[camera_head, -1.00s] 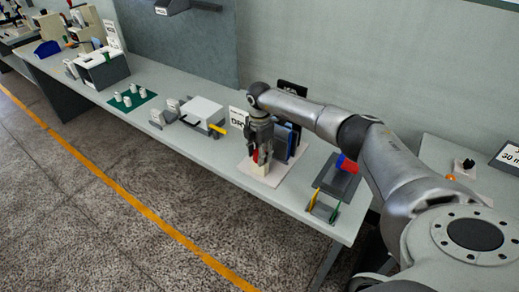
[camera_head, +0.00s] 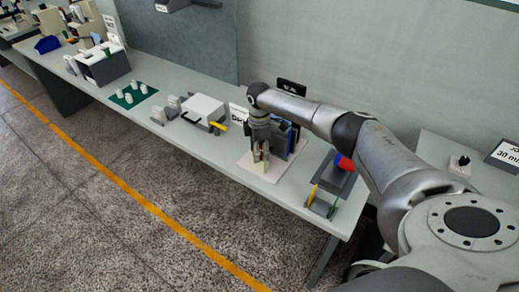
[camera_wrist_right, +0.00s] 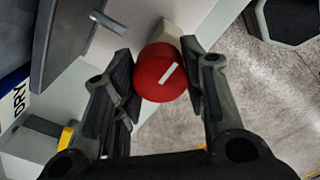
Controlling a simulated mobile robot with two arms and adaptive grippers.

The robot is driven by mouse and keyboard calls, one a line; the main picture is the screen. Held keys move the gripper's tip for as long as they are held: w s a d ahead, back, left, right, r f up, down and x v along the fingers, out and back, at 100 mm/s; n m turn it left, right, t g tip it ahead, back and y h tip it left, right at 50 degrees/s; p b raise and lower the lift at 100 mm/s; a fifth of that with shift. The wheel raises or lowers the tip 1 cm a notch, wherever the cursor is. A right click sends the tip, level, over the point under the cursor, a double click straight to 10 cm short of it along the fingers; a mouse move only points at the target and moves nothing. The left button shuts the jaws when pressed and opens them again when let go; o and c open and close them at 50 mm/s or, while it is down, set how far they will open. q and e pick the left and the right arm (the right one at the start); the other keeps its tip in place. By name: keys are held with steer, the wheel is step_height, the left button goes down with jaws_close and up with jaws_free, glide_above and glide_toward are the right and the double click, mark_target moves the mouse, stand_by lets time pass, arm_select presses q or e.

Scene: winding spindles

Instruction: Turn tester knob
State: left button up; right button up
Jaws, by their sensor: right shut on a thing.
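The tester knob (camera_wrist_right: 160,73) is a red round knob with a white line on its face, set on a pale block (camera_wrist_right: 165,32). The white line lies tilted from upright in the right wrist view. My right gripper (camera_head: 261,158) is at the knob; in the wrist view its two fingers (camera_wrist_right: 163,84) are on either side of it, shut on it. In the head view the gripper mostly hides the knob. The tester (camera_head: 262,170) has a pale base plate on the bench, with dark blue panels (camera_head: 293,140) behind the gripper. My left gripper is not in view.
A white box with a black handle (camera_head: 203,108) stands left of the tester, near a yellow lever (camera_head: 221,126). A green mat (camera_head: 134,95) holds several white cylinders. A dark stand with yellow and green pieces (camera_head: 323,202) is to the right.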

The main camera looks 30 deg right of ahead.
steer(key=shift+w, duration=0.1)
steer(key=o, duration=1)
step_height(320, 180, up, 12)
steer(key=shift+r, duration=0.1)
stand_by(0.4)
